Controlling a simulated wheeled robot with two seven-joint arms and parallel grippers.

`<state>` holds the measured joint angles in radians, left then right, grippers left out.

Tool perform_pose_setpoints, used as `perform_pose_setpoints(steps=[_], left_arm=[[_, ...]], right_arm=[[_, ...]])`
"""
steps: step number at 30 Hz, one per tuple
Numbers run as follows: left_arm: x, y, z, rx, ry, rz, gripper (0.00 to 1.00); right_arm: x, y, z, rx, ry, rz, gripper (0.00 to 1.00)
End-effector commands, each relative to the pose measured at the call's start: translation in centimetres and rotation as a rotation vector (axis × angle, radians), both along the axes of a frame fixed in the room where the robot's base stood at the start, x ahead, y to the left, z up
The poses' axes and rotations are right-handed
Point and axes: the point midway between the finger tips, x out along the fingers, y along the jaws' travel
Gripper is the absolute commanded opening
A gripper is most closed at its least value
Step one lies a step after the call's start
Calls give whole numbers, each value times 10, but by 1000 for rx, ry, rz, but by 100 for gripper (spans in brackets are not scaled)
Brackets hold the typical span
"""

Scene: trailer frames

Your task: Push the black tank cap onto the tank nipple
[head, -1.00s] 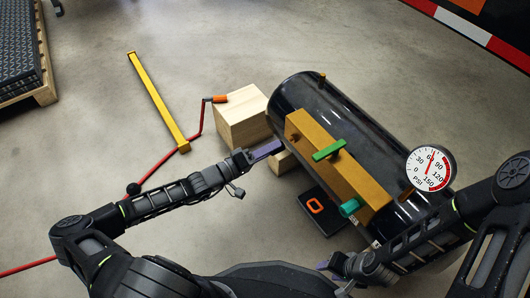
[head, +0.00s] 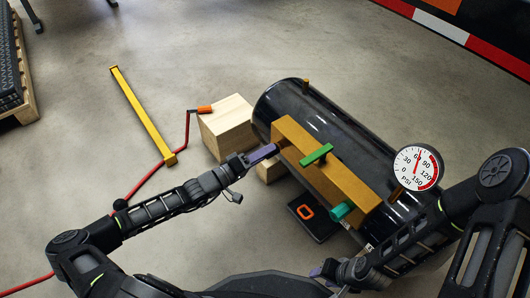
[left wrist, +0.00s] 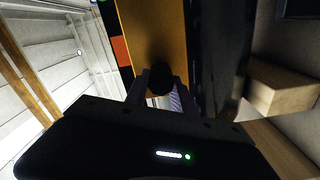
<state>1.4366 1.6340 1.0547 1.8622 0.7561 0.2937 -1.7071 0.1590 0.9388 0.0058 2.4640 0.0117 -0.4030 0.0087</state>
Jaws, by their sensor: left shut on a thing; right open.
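The black tank (head: 330,115) lies on its side on the floor. An orange-yellow block (head: 330,172) with a green handle (head: 316,155) is along its near side. My left gripper (head: 274,150) is at the block's left end. In the left wrist view my left gripper (left wrist: 161,90) is shut on a small dark round piece, the black cap (left wrist: 159,76), against the orange face of the block. The cap hides any nipple behind it, so I cannot tell how far it is on. My right gripper (head: 324,270) is open and low, below the tank's near side.
A wooden block (head: 226,127) stands left of the tank. A pressure gauge (head: 418,168) and a teal fitting (head: 342,210) are at the right. A black pad with an orange square (head: 318,222) is below the block. A yellow bar (head: 142,115) and red hose (head: 150,180) lie left.

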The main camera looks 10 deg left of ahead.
Motion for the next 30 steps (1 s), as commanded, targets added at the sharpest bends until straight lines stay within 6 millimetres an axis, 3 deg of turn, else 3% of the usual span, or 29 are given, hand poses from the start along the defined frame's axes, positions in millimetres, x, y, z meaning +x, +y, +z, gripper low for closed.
perform_pose_setpoints(steps=[30], left_arm=[[1,1,1,-2,-3,8,0]], right_arm=[[0,0,8,0,0,0,42]])
